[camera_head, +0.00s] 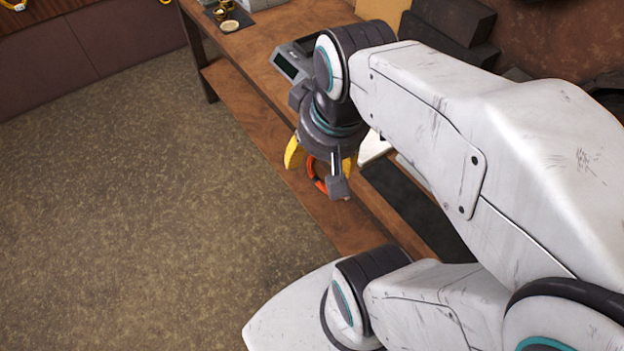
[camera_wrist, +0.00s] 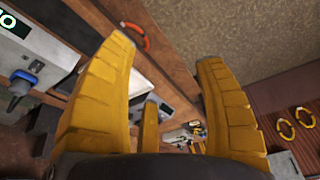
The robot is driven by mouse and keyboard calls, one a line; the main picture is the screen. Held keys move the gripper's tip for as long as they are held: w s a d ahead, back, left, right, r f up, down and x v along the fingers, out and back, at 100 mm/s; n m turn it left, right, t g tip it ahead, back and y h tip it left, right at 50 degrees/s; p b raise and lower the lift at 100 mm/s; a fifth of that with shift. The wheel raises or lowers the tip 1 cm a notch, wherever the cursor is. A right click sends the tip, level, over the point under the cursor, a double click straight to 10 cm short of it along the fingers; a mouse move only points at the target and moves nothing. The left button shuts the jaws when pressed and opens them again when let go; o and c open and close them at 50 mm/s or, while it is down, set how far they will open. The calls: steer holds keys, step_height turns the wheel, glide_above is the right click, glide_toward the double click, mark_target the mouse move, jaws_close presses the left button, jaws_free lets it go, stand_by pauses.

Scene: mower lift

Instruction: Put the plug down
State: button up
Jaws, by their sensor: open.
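My gripper (camera_head: 318,165) has yellow fingers and hangs over the wooden bench (camera_head: 250,85) in the head view. In the wrist view my gripper (camera_wrist: 165,58) is spread wide, with nothing between its fingers. A blue plug-like piece (camera_wrist: 19,89) sits against a pale grey box (camera_wrist: 42,65) at the left of the wrist view, apart from the fingers. I cannot tell whether it is seated in the box. An orange curved piece (camera_wrist: 136,37) lies on the wood beyond the fingertips. This orange piece (camera_head: 317,178) also shows beside my gripper in the head view, partly hidden.
A grey device with a small display (camera_head: 288,66) stands on the bench behind my gripper. Dark blocks (camera_head: 448,25) lie at the back. Yellow rings (camera_wrist: 286,130) show at the right of the wrist view. The floor (camera_head: 130,200) left of the bench is clear.

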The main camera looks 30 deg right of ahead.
steer(key=s+a+f+n, duration=0.2)
steer(key=s+a, duration=0.1)
steer(key=shift+a+y, duration=0.2)
steer(key=shift+y, duration=0.1)
steer(key=shift+d, duration=0.1)
stand_by(0.3)
